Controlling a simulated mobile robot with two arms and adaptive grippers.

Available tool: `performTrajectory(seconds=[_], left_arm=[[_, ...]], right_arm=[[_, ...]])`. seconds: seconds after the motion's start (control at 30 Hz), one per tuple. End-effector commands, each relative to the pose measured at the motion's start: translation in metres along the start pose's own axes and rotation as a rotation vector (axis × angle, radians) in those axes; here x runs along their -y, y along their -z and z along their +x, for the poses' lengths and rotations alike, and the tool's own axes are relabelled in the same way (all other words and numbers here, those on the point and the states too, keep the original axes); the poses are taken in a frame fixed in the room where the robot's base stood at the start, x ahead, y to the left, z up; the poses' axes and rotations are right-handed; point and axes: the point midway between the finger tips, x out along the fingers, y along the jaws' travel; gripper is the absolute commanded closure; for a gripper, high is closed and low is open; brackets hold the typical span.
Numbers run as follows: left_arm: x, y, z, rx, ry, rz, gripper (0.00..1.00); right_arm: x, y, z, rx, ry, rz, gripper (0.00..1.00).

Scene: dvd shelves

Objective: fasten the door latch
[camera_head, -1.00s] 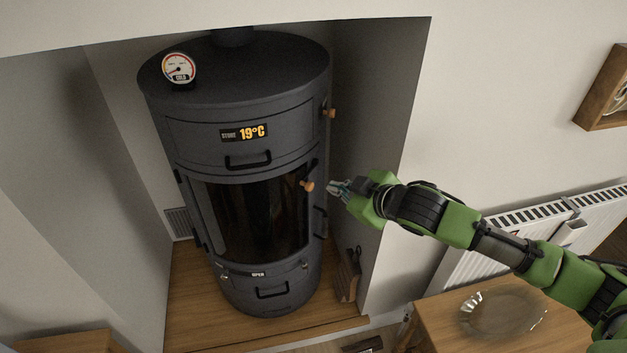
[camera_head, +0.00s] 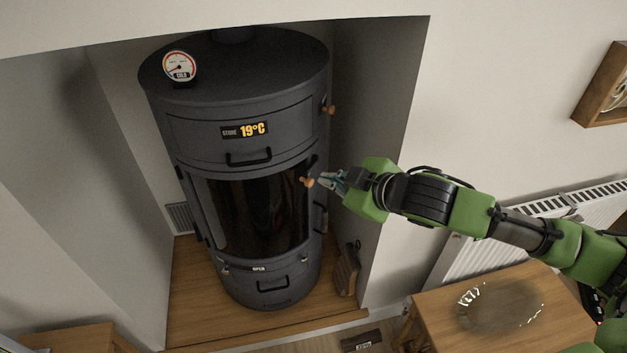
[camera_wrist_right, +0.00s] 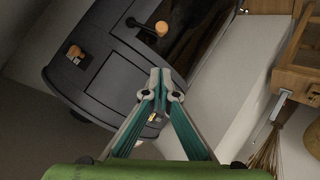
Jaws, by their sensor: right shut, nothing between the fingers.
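The dark grey stove (camera_head: 190,135) stands in the alcove with its curved glass door (camera_head: 262,215) facing out. The door latch (camera_head: 307,182) has an orange-brown wooden knob at the door's right edge. In the right wrist view the latch knob (camera_wrist_right: 161,28) shows at the top on a dark arm. My right gripper (camera_head: 322,180) is shut and empty, its fingertips close to the right of the knob; contact cannot be told. It also shows in the right wrist view (camera_wrist_right: 161,75), below the knob. My left gripper is not in view.
A second wooden knob (camera_head: 329,110) sits higher on the stove's right side. A gauge (camera_head: 180,67) stands on top. The alcove's right wall is close beside my right gripper. A wooden table (camera_head: 425,318) with a glass dish (camera_head: 497,304) is at lower right.

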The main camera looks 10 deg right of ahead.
Motion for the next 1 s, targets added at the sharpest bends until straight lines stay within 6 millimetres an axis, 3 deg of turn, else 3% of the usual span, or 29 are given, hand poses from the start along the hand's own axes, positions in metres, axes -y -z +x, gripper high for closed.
performTrajectory(seconds=[0.43,0.5,0.7,1.0], left_arm=[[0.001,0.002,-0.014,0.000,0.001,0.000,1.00],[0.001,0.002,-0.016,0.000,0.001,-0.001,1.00],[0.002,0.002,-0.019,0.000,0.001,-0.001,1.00],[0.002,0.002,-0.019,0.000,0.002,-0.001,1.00]], right_arm=[[0.000,0.002,0.082,0.000,0.002,0.000,1.00],[0.000,-0.009,0.089,0.004,0.001,0.000,1.00],[0.001,-0.025,0.104,0.002,0.002,0.001,1.00],[0.001,-0.029,0.108,0.000,0.002,0.000,1.00]])
